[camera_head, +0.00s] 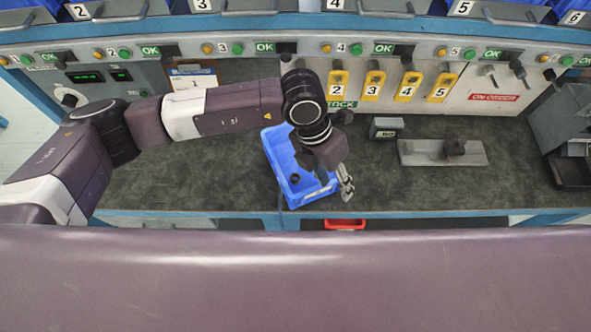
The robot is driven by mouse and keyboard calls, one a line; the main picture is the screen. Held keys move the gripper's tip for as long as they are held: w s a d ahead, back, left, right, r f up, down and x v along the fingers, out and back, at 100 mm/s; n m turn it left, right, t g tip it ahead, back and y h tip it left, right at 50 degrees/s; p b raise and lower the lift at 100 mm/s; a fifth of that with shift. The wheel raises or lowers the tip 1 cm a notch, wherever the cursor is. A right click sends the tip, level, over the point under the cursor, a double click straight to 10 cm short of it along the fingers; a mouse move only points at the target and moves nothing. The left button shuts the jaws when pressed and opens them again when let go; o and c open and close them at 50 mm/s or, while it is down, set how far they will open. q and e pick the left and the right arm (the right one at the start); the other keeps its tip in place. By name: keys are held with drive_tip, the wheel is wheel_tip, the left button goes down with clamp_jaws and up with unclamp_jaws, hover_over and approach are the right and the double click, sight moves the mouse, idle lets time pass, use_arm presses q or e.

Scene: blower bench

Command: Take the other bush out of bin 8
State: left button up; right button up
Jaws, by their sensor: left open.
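A blue bin (272,147) stands on the dark bench top near its front edge. No number can be read on it, so I cannot tell if it is bin 8. A small black bush (295,178) lies inside it. My left gripper (346,188) hangs just right of the bin's right wall, fingers pointing down, open, with nothing seen between them. My wrist covers the right part of the bin, so what else lies there is hidden. My right gripper is not in view.
A small grey block (386,127) and a metal plate with a dark part (443,152) sit right of the bin. A red bin (344,224) shows below the bench's front edge. Yellow numbered holders (373,86) line the back panel.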

sight(295, 178)
use_arm(q)
drive_tip(key=w+a+y, duration=0.1)
drive_tip(key=w+a, duration=0.1)
drive_tip(key=w+a+f+t+y, duration=0.1)
drive_tip(key=w+a, duration=0.1)
drive_tip(key=a, duration=0.1)
drive_tip(key=w+a+f+y, duration=0.1)
drive_tip(key=w+a, duration=0.1)
drive_tip(key=shift+w+a+t, duration=0.15)
drive_tip(key=shift+a+t, duration=0.15)
drive_tip(key=shift+t, duration=0.1)
drive_tip(key=shift+w+a+f, duration=0.1)
drive_tip(key=shift+a+f, duration=0.1)
drive_tip(key=shift+a, duration=0.05)
drive_tip(key=shift+f+p, duration=0.35)
drive_tip(key=shift+f, duration=0.55)
drive_tip(key=f, duration=0.1)
drive_tip(key=f+p, duration=0.1)
drive_tip(key=f, duration=0.1)
drive_tip(key=f+p, duration=0.1)
drive_tip(key=shift+a+f, duration=0.15)
drive_tip(key=shift+a, duration=0.15)
drive_tip(key=shift+f, duration=0.5)
clamp_jaws()
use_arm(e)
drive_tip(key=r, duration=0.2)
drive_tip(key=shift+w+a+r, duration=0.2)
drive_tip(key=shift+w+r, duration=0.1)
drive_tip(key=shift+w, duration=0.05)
